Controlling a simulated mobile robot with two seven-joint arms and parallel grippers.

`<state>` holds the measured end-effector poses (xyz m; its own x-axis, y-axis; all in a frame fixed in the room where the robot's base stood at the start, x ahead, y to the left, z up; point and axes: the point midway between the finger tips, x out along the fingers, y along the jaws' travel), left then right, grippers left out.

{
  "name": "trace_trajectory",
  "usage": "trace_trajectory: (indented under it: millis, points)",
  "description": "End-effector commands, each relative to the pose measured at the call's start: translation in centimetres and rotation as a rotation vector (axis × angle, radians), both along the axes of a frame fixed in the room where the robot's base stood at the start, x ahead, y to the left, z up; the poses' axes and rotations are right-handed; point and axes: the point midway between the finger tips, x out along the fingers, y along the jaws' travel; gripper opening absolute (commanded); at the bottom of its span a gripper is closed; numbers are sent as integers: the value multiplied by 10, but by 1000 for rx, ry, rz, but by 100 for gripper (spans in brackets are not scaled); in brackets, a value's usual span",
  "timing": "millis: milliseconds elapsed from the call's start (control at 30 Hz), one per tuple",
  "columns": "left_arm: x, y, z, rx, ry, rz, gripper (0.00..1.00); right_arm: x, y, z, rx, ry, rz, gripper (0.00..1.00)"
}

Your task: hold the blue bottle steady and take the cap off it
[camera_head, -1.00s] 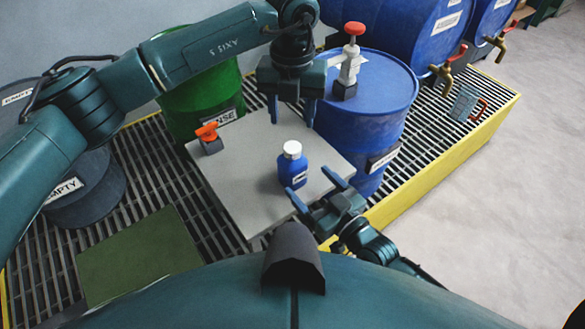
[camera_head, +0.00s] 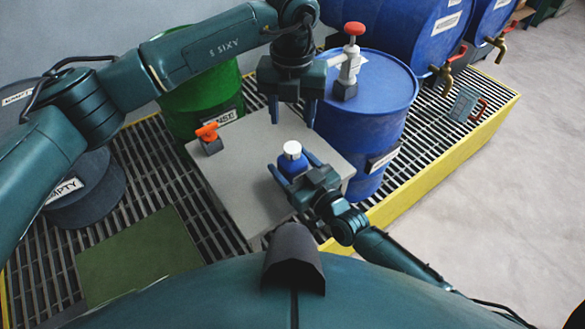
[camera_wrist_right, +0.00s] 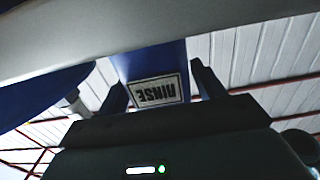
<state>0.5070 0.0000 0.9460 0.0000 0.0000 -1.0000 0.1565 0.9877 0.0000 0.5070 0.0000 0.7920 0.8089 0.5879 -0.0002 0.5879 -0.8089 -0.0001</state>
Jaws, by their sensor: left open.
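The blue bottle (camera_head: 289,164) stands upright on the grey board (camera_head: 240,190), with its white cap (camera_head: 292,149) on top. My right gripper (camera_head: 290,161) reaches in from the front right, its fingers on either side of the bottle and open. In the right wrist view the bottle (camera_wrist_right: 150,62), with an upside-down label reading RINSE, is between the fingers; a narrow gap shows at the right finger. The bottle's lower part is hidden by the right gripper in the head view. My left gripper (camera_head: 291,120) points down, open and empty, above and behind the bottle.
An orange-handled item (camera_head: 209,139) stands at the board's left corner. A blue drum (camera_head: 375,110) with a red-topped fitting (camera_head: 350,62) stands behind right, a green drum (camera_head: 205,100) behind left. Slatted grating (camera_head: 140,175) with a yellow edge lies around the board.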

Motion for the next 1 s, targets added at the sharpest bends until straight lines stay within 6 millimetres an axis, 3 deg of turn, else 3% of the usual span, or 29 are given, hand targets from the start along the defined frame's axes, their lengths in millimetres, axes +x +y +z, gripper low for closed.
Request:
trace_trajectory:
  millis: [800, 1000]
  points:
    - [0, 0, 0, 0, 0, -30, 51, 0, 0, 0, 0, 0, 0, 1]
    - [0, 0, 0, 0, 0, -287, 51, 0, 0, 0, 0, 0, 0, 0]
